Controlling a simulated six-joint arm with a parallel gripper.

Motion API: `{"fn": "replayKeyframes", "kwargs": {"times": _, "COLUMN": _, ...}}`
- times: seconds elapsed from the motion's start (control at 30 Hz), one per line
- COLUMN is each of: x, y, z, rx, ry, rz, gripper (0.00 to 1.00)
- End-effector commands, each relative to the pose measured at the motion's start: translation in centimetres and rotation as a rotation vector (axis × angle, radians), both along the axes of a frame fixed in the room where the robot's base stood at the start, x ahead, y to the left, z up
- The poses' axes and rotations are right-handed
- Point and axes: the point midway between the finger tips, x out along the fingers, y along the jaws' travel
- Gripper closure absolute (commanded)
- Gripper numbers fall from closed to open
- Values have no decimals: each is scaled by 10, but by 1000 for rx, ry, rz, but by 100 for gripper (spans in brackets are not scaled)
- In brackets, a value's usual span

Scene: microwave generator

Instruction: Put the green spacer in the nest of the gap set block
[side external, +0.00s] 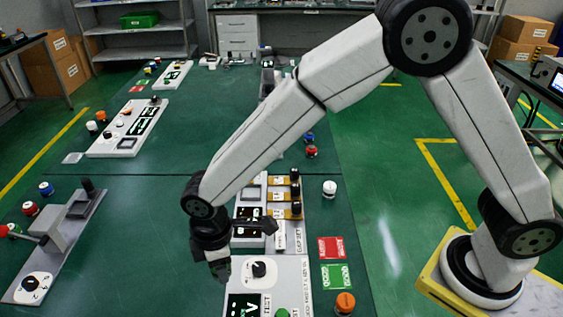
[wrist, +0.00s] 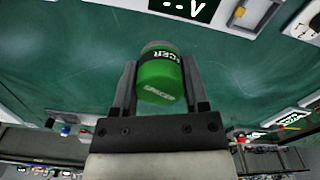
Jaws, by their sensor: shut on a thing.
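My gripper (wrist: 158,75) is shut on the green spacer (wrist: 158,82), a short green cylinder with a black lettered band and a pale end, held between both fingers in the wrist view. In the side view my gripper (side external: 219,272) hangs over the green mat, just left of the white panel with a dial. The spacer cannot be made out there. A white block (side external: 299,238) lettered GAP SET lies to the right of my wrist. My arm partly covers this area, and I cannot make out the nest.
A white panel (side external: 277,272) with a black dial and display stands right of my gripper. Yellow brackets (side external: 283,195) with black knobs lie behind. Red (side external: 331,248) and green (side external: 336,276) cards and an orange knob (side external: 345,302) are at right.

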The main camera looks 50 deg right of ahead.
Motion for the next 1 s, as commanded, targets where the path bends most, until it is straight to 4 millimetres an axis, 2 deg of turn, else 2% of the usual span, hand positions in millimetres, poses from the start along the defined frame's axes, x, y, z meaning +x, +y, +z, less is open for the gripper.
{"fn": "replayKeyframes", "kwargs": {"times": 0.03, "x": -8, "y": 16, "z": -2, "rx": 1, "ry": 0, "rz": 60, "gripper": 100}}
{"fn": "replayKeyframes", "kwargs": {"times": 0.2, "x": -33, "y": 57, "z": -7, "rx": 1, "ry": -1, "rz": 240, "gripper": 100}}
{"fn": "replayKeyframes", "kwargs": {"times": 0.4, "x": -56, "y": 87, "z": -11, "rx": 1, "ry": -1, "rz": 383, "gripper": 100}}
{"fn": "replayKeyframes", "kwargs": {"times": 0.67, "x": -66, "y": 98, "z": -13, "rx": 1, "ry": -1, "rz": 439, "gripper": 100}}
{"fn": "replayKeyframes", "kwargs": {"times": 1.0, "x": -57, "y": 106, "z": -18, "rx": 1, "ry": -1, "rz": 437, "gripper": 100}}
